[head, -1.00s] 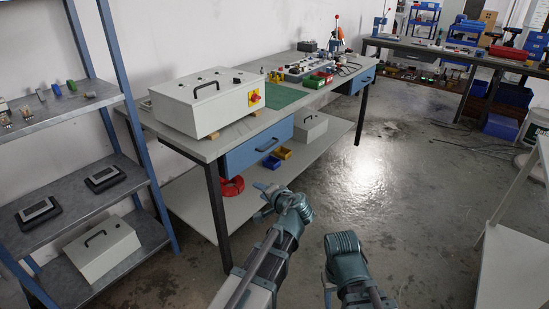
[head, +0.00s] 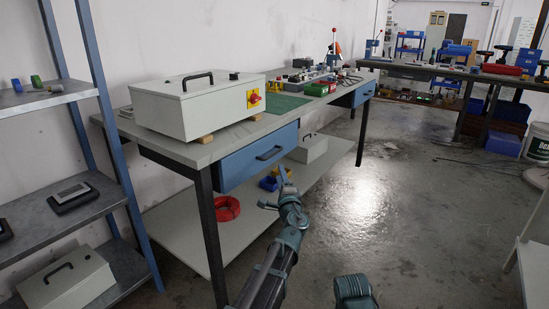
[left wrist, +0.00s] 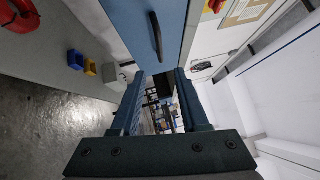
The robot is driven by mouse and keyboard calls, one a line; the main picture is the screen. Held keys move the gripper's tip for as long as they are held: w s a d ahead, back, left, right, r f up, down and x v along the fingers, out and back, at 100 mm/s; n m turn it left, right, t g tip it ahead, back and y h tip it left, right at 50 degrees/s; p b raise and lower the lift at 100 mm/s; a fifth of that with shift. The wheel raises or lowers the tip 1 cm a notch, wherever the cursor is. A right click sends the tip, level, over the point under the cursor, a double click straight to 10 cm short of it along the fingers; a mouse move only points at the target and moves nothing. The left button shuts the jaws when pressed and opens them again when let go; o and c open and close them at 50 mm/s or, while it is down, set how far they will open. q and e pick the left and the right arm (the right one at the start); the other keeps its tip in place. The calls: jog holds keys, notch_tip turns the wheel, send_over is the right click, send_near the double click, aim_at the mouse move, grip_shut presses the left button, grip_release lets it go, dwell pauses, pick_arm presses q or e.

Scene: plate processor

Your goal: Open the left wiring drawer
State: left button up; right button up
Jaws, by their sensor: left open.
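The left wiring drawer (head: 240,166) is a blue front under the near end of the workbench and looks shut. Its dark bar handle (head: 270,153) sits mid-front. In the left wrist view the drawer (left wrist: 125,18) fills the top middle and its handle (left wrist: 156,37) shows just beyond the fingers. My left gripper (head: 276,188) is open and empty, in front of and below the handle and apart from it. Its two fingers (left wrist: 158,98) also show in the left wrist view. Part of my right arm shows at the bottom of the head view; its gripper does not.
The workbench (head: 195,150) carries a white control box (head: 180,112). Its lower shelf (head: 185,225) holds a red coil (head: 227,208), small bins and a white case (head: 309,148). A metal shelf rack (head: 90,200) stands left. The floor (head: 400,220) to the right is clear.

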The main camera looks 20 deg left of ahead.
aim_at(274, 154)
pick_arm(q)
jog(key=p+x, duration=0.1)
jog(key=x, duration=1.2)
jog(key=shift+w+a+r+p, duration=0.1)
jog(key=shift+w+a+p, duration=0.05)
jog(key=shift+w+p, duration=0.2)
jog(key=shift+c, duration=0.2)
jog(key=shift+s, duration=0.1)
grip_shut()
dwell(0.6)
